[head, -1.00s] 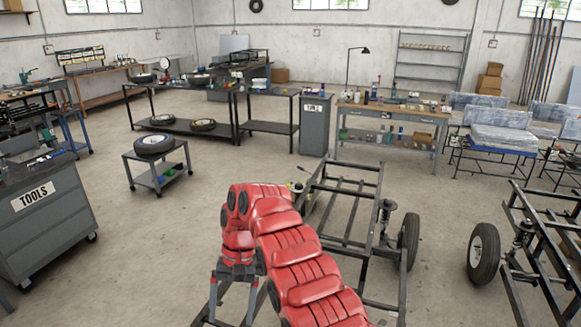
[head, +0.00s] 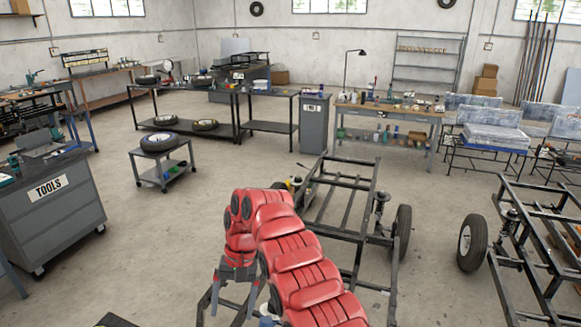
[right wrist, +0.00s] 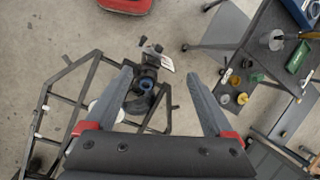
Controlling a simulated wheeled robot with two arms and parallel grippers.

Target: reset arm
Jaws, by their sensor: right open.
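My right arm (head: 300,265) is red and reaches from the bottom centre of the head view. My right gripper (head: 232,308) points down, open, with nothing seen between its fingers. In the right wrist view its two grey fingers (right wrist: 158,74) stand wide apart. Beyond them are a black frame (right wrist: 82,92) and a dark assembly with a blue ring (right wrist: 145,87), which appear below and clear of the fingers. My left gripper is not in view.
A black vehicle frame (head: 343,210) with a wheel (head: 402,234) stands right of my arm, another frame (head: 545,245) farther right. A grey tool cabinet (head: 60,215) is at left. A small cart (head: 177,172) carries a tire.

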